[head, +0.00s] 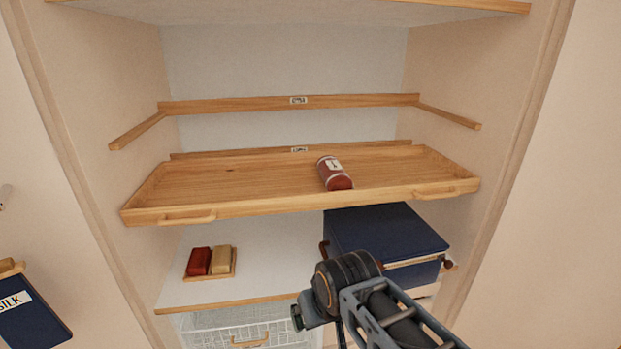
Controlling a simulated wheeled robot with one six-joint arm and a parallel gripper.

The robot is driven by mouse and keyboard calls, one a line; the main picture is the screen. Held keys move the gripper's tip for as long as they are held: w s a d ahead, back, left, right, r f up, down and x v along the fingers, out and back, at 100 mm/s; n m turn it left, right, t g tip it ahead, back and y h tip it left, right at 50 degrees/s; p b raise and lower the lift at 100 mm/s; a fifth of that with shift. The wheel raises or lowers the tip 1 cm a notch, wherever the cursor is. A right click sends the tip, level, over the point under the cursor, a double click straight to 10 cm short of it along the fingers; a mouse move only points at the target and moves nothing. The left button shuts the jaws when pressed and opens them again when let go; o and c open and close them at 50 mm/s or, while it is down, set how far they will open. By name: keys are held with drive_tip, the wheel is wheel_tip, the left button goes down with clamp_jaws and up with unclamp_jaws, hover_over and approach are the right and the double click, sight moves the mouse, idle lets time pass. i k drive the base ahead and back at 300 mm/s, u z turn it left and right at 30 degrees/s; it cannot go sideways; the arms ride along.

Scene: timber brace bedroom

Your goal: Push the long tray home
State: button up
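The long tray (250,182) is a shallow wooden tray spanning the alcove, with a low rim. Its front edge has two wooden handles, a left one (187,217) and a right one (434,191). It appears to sit forward of the back rail below the upper supports. A red-brown jar (335,174) with a pale label lies on its side on the tray, right of the middle. My gripper (299,317) is low in front of the alcove, below the tray and apart from it. My wrist hides much of it, so its finger opening does not show.
Empty wooden side rails (448,116) and a labelled back rail (230,105) are above the tray. Below are a dark blue box (385,235), red and tan blocks (210,260) on a small board, and a white wire basket (235,328). Alcove walls stand on both sides.

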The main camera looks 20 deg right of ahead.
sight(204, 191)
drive_tip(key=u, duration=2.5)
drive_tip(key=k, duration=1.1)
drive_tip(key=z, duration=0.35)
